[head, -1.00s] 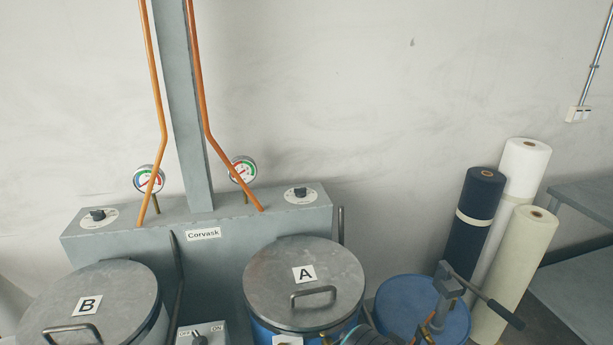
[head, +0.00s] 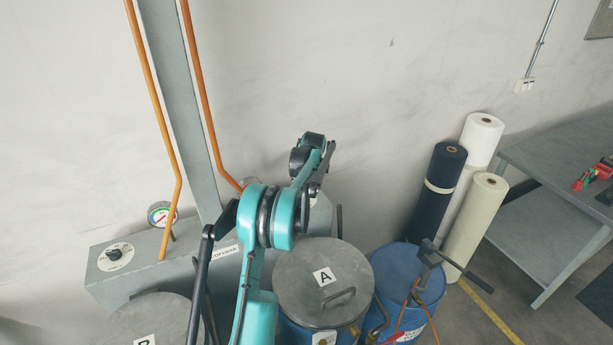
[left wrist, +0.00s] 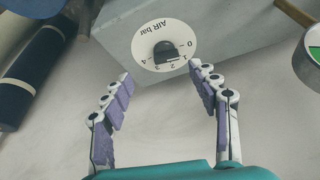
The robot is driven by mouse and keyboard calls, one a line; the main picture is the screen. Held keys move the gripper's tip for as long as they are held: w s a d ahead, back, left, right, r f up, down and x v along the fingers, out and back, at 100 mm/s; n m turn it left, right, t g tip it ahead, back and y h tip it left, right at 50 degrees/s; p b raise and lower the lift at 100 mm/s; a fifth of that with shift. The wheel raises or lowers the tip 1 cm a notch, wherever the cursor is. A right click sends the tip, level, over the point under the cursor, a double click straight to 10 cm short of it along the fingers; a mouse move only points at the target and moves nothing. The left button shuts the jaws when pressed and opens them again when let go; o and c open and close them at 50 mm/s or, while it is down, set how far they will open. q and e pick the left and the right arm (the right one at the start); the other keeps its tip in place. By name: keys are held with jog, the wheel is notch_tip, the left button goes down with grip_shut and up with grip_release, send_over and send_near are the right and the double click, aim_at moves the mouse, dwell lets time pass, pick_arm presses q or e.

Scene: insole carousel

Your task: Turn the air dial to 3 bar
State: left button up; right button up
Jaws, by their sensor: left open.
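The air dial (left wrist: 143,55), a white round plate marked "AIR bar" with a scale from 0 to 4, shows upside down in the left wrist view. Its black knob (left wrist: 165,50) is at the centre; I cannot make out its setting. My left gripper (left wrist: 161,70) is open and empty, its fingertips apart at the plate's near edge. In the head view my left gripper (head: 318,180) is over the right end of the grey panel, and my arm hides most of that dial. My right gripper is not in view.
A pressure gauge (left wrist: 313,53) is beside the dial. Another dial (head: 115,256) and gauge (head: 161,214) are at the panel's left. Orange pipes (head: 205,110) rise by a post. Lidded drum A (head: 300,270), a blue drum (head: 425,290) and fabric rolls (head: 430,195) stand right.

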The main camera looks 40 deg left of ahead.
pick_arm(q)
jog(key=x, duration=0.3)
jog(key=a+x, duration=0.1)
jog(key=x, duration=0.5)
jog(key=shift+a+r, duration=0.25)
jog(key=shift+a, duration=0.05)
jog(key=c, duration=1.2)
